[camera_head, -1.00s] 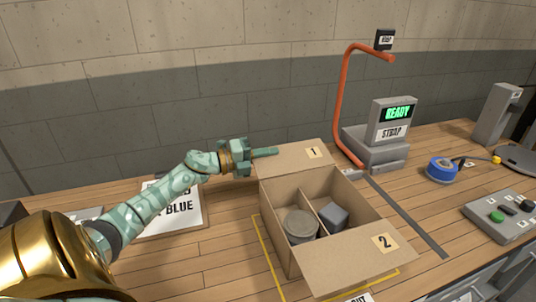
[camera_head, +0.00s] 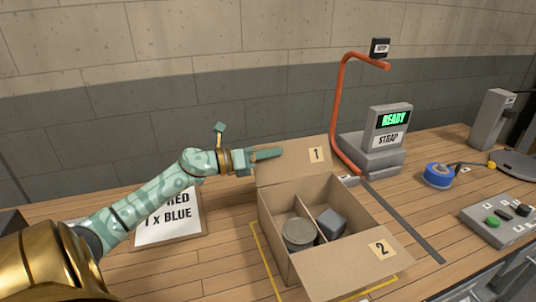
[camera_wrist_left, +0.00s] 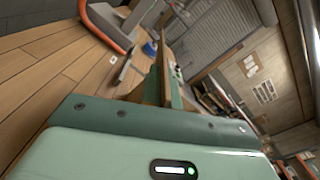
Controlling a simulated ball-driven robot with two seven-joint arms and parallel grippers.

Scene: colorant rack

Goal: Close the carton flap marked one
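The open carton (camera_head: 285,262) stands on the bench with flap one (camera_head: 300,165), marked "1", on its far side, raised at a steep tilt. My left gripper (camera_head: 264,154) is at this flap's upper left corner. One finger lies across the flap's near face; the other is hidden in the head view. In the left wrist view a thin brown strip (camera_wrist_left: 172,82), which looks like the flap edge-on, sits between the green fingers. Flap two (camera_head: 350,265), marked "2", is folded outward on the near side. My right gripper is out of view.
The carton holds a round grey tin (camera_head: 298,233) and a grey block (camera_head: 331,222). An orange strap arch (camera_head: 338,110) and a grey strap machine (camera_head: 385,145) stand close behind right. A sign (camera_head: 168,222) lies left. Blue tape (camera_head: 437,176) and a button box (camera_head: 500,220) are right.

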